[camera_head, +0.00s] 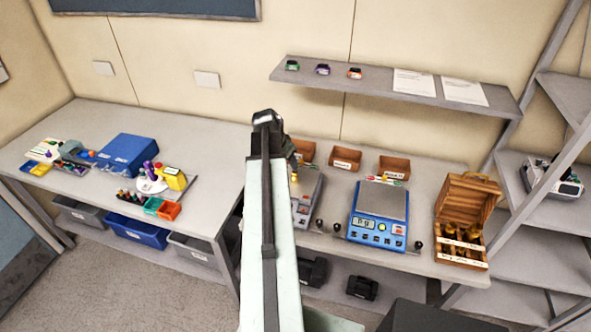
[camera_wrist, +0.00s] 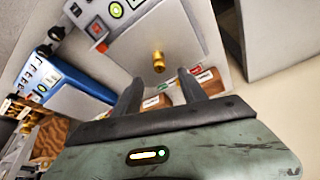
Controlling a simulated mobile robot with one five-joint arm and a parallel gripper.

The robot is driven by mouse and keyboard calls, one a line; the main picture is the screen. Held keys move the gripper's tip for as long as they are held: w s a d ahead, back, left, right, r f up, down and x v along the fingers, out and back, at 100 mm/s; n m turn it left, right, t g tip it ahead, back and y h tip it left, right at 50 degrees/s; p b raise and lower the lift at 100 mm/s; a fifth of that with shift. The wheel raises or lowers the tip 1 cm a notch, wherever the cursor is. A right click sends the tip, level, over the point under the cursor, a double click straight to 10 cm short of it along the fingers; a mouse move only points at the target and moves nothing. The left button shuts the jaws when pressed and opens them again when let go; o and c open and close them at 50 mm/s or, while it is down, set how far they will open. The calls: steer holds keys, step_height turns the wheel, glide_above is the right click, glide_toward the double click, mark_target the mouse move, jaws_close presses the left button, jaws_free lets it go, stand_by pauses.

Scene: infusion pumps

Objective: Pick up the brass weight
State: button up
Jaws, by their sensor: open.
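The brass weight (camera_wrist: 158,62) is a small golden cylinder standing on the flat grey pan of a scale (camera_wrist: 185,30) in the wrist view. In the head view a small bit of the brass weight (camera_head: 294,177) shows just right of my arm, on the partly hidden grey scale (camera_head: 304,208). My gripper (camera_wrist: 160,76) is open, with one dark finger to each side below the weight in the wrist picture. Nothing is between the fingers, and the weight appears apart from them. In the head view my arm hides most of the gripper.
A blue scale (camera_head: 378,216) stands to the right, with an open wooden box (camera_head: 465,215) of brass weights beyond it. Small brown bins (camera_head: 346,160) line the table's back under a wall shelf (camera_head: 400,92). Small black knobs stand near the blue scale.

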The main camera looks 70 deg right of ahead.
mark_target(293, 173)
steer(key=b+x, duration=0.7)
steer(key=x, duration=0.1)
steer(key=shift+s+d+f+b, duration=0.1)
steer(key=shift+d+b, duration=0.05)
steer(key=shift+b, duration=0.25)
steer(key=shift+r, duration=0.2)
jaws_close()
